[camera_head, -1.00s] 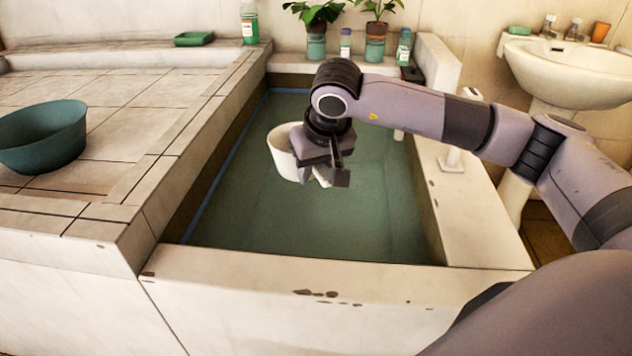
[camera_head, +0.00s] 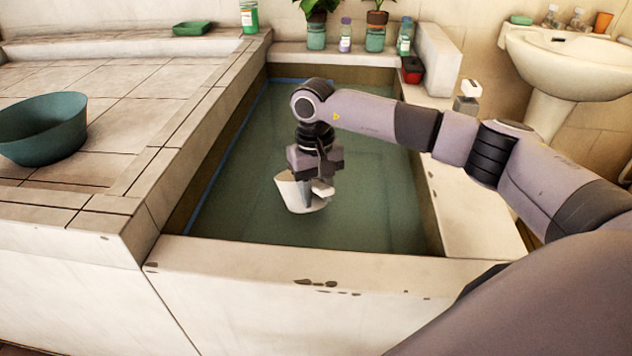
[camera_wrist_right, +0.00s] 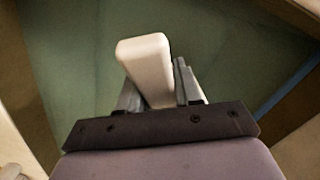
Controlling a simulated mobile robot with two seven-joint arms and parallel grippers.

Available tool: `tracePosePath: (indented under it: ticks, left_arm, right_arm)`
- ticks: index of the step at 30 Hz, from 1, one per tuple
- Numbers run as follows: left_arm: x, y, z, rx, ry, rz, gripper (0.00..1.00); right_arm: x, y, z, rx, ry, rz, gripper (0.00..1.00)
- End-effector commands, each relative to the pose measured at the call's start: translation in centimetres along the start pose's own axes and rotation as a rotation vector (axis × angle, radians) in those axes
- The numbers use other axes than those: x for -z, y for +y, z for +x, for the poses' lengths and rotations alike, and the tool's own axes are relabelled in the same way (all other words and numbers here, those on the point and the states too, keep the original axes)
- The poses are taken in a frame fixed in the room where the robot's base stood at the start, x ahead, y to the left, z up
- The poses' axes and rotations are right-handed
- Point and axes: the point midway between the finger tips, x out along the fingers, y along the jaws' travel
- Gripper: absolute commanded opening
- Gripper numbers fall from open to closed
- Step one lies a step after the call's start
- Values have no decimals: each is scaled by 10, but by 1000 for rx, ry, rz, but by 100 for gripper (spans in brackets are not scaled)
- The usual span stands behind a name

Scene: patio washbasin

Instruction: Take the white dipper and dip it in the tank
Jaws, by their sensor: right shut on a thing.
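The white dipper (camera_head: 300,196) is in the middle of the tank in the head view, tilted, with its lower part at the water. I cannot tell how deep it sits. My right gripper (camera_head: 316,178) is right above it and shut on it. In the right wrist view the white handle (camera_wrist_right: 148,65) lies between the two fingers of my right gripper (camera_wrist_right: 160,88), with green water behind it. The tank (camera_head: 300,258) has pale, chipped walls and holds dark green water. My left gripper is not in view.
A teal basin (camera_head: 42,130) stands on the tiled ledge (camera_head: 110,105) at left. A green soap dish (camera_head: 192,28), bottles (camera_head: 345,35) and potted plants (camera_head: 375,36) line the back. A white sink (camera_head: 572,62) is at right. Open water surrounds the dipper.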

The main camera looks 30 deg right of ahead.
Motion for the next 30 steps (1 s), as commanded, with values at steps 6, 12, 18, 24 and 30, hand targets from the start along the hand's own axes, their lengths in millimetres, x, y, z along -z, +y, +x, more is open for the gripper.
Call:
tracePosePath:
  ticks: [6,12,18,24,30]
  left_arm:
    - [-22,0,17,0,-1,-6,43]
    - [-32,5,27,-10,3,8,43]
    - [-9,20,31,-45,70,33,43]
    - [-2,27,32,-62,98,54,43]
    - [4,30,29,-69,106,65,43]
  right_arm:
    - [2,0,42,0,0,0,0]
    - [4,0,73,1,1,0,0]
    - [6,0,100,1,3,0,0]
    - [8,0,114,1,5,0,0]
    - [8,0,115,2,6,0,0]
